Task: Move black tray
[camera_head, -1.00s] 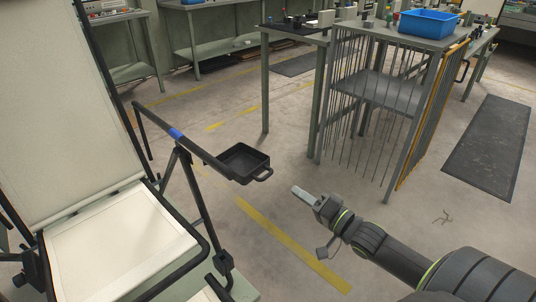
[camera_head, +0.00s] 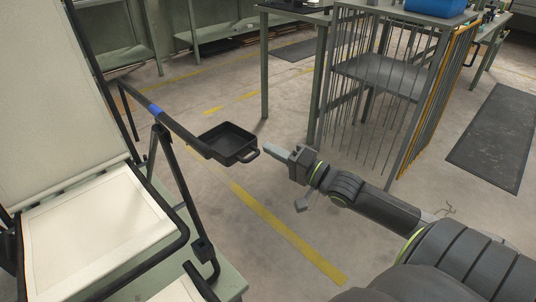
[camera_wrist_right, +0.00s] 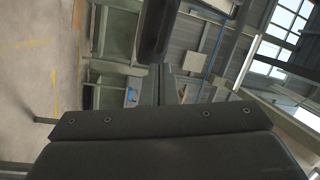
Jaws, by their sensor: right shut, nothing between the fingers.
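The black tray (camera_head: 228,144) is a small open square tray with a handle loop on its right side. It sits at the end of the lounger's black armrest bar (camera_head: 180,128), which carries a blue band. My right gripper (camera_head: 272,151) is shut and empty, just right of the tray's handle; whether it touches the handle I cannot tell. In the right wrist view a dark part hangs at the top centre (camera_wrist_right: 156,28), probably the tray or its bar. My left gripper is not in view.
The folding lounger (camera_head: 95,225) with cream panels fills the left side. A metal rack (camera_head: 375,85) with vertical bars stands at the upper right, with a blue bin (camera_head: 437,7) on top. A dark mat (camera_head: 492,140) lies at right. Open floor lies below the tray.

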